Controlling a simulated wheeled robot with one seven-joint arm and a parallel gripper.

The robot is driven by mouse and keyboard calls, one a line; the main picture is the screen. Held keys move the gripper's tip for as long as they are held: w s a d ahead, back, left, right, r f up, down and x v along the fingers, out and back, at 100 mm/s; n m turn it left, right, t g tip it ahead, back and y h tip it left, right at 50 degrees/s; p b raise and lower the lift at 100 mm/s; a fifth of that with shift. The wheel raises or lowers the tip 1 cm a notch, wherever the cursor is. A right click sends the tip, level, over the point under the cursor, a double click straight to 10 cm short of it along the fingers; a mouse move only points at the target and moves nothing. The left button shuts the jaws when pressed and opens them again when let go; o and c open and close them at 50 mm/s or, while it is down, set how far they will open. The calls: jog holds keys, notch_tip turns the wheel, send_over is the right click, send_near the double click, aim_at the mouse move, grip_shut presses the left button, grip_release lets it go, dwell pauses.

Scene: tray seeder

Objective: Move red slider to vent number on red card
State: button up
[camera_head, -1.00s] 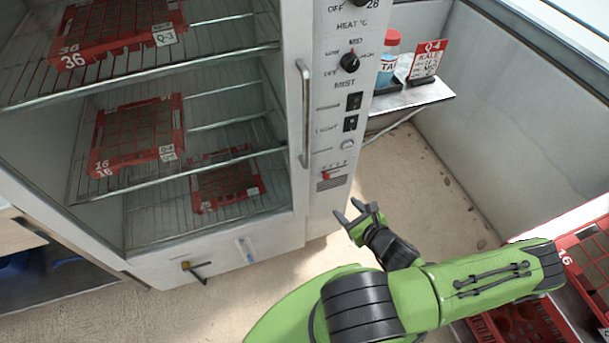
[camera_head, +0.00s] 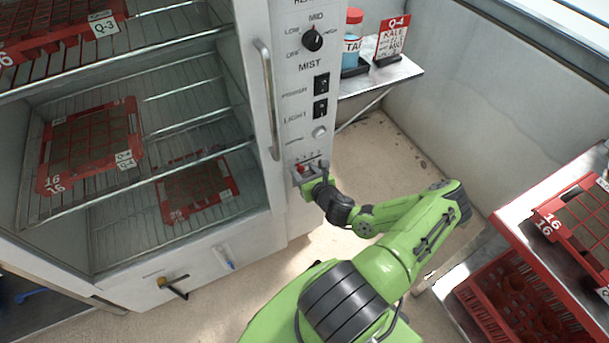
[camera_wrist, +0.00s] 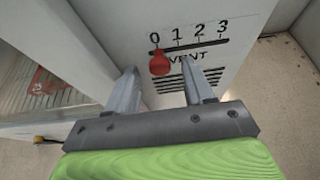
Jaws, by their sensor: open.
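The red slider (camera_wrist: 159,63) sits at the left end of its slot, under the 0 of the vent scale (camera_wrist: 190,33) marked 0, 1, 2, 3, in the wrist view. My gripper (camera_wrist: 160,75) is open in front of the panel, with the slider between its two fingertips in the picture; I cannot tell whether either finger touches it. In the head view my gripper (camera_head: 307,178) is at the panel's lower end and partly covers the slider. The red card (camera_head: 392,37) stands on the shelf at the right and reads Q-4, KALE; its lower lines are too small to read surely.
The glass-fronted cabinet (camera_head: 268,95) holds red trays on wire racks, with a tall door handle beside the control panel. Switches and a mist knob (camera_head: 312,39) are above the vent. A bottle (camera_head: 352,42) stands beside the card. A red tray (camera_head: 578,222) lies on the right-hand bench.

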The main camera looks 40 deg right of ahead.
jog(key=shift+w+f, duration=0.1)
jog(key=shift+w, duration=0.15)
jog(key=shift+c, duration=0.3)
grip_shut()
jog(key=shift+d, duration=0.15)
jog(key=d, duration=0.1)
jog(key=s+d+p, duration=0.1)
jog(key=d, duration=0.2)
jog(key=shift+s+d, duration=0.25)
jog(key=shift+d, duration=0.1)
jog(key=shift+o, duration=0.3)
grip_release()
